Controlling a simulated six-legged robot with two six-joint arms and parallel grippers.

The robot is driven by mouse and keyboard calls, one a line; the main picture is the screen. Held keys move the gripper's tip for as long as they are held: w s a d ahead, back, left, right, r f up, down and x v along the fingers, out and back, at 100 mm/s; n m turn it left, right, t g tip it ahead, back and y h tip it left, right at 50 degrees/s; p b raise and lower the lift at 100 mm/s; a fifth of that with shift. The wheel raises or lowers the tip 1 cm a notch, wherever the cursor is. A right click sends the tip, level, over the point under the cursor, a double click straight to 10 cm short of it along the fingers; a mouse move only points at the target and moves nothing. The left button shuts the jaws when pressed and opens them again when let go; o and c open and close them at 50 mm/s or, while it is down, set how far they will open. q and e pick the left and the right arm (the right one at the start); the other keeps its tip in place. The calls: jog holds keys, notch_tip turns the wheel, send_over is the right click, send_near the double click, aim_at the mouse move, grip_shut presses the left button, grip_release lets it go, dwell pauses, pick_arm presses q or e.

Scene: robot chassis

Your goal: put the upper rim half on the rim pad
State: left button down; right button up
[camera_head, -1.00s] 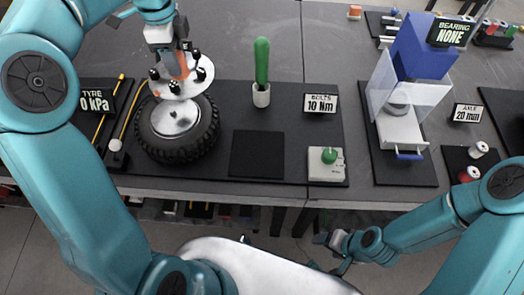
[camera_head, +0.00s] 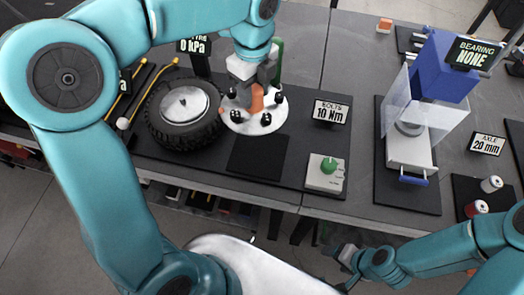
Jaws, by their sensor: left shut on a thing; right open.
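The upper rim half (camera_head: 241,123) is a pale silver disc with several black bolt-like knobs and an orange middle post. My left gripper (camera_head: 258,88) is shut on its middle from above. The rim half appears just behind the black square rim pad (camera_head: 257,158), overlapping its far edge in the picture; I cannot tell its exact height. The pad's visible part is bare. The tyre (camera_head: 185,143), with a silver rim part (camera_head: 186,103) in it, lies to the left, close to the held rim half. My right gripper (camera_head: 345,257) is open and empty at the lower right, off the table.
The bolt box with a green knob (camera_head: 328,170) stands right of the pad, below a "BOLTS 10 Nm" sign (camera_head: 331,113). The blue bearing press (camera_head: 440,70) stands further right. A green-handled tool (camera_head: 278,62) is mostly hidden behind my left arm.

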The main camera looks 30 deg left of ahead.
pick_arm(q)
jog(key=shift+d+r, duration=0.15)
jog(key=shift+d, duration=0.25)
jog(key=shift+d+f, duration=0.15)
jog(key=shift+f, duration=0.2)
notch_tip(320, 180, down, 18)
jog(key=shift+f+b, duration=0.2)
jog(key=shift+b, duration=0.25)
jog(key=shift+f, duration=0.45)
jog(key=shift+r, duration=0.1)
